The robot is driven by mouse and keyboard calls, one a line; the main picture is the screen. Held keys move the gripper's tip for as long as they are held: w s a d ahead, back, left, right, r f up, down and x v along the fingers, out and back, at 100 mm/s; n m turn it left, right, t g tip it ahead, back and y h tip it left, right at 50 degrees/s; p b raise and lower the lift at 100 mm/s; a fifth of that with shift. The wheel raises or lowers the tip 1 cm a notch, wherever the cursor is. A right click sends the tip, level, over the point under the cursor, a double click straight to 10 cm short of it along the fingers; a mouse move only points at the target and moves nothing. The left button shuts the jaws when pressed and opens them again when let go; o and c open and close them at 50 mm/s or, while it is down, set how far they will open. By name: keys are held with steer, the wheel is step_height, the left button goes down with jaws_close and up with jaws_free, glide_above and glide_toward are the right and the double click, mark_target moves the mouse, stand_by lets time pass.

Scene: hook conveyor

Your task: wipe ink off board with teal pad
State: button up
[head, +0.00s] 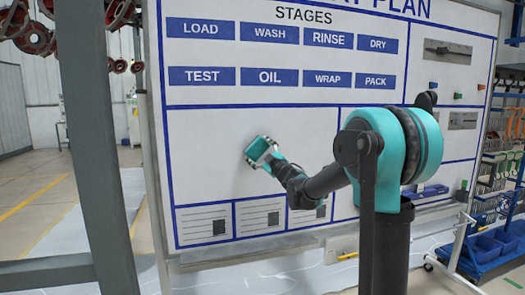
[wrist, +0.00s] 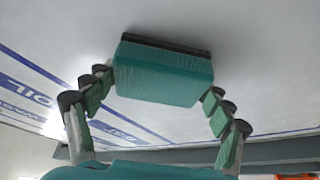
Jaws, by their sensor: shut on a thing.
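The whiteboard (head: 215,135) stands upright, with blue headings, labelled boxes and ruled lines. My gripper (head: 264,155) is at the lower left blank panel of the board. It is shut on the teal pad (head: 258,148), which has a dark strip along one edge. In the wrist view the teal pad (wrist: 165,75) sits between both fingers of my gripper (wrist: 160,85), its dark strip toward the white board surface (wrist: 250,40). I cannot tell whether the pad touches the board. No loose ink marks show on the panel around the pad; any behind it are hidden.
A grey post (head: 97,140) stands at the left in front of the board. Small magnets and clips are on the board's right side. Racks with blue bins (head: 485,245) stand at the far right.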

mark_target(228, 147)
steer(key=shift+s+a, duration=0.5)
steer(key=shift+a, duration=1.15)
steer(key=shift+s+a, duration=0.45)
steer(key=shift+a, duration=1.2)
steer(key=shift+s+a, duration=0.5)
steer(key=shift+a, duration=1.15)
steer(key=s+d, duration=0.1)
steer(key=s, duration=0.4)
steer(key=shift+s+d, duration=0.35)
steer(key=shift+s, duration=0.05)
steer(key=s, duration=0.3)
steer(key=shift+d, duration=0.4)
steer(key=shift+w, duration=0.1)
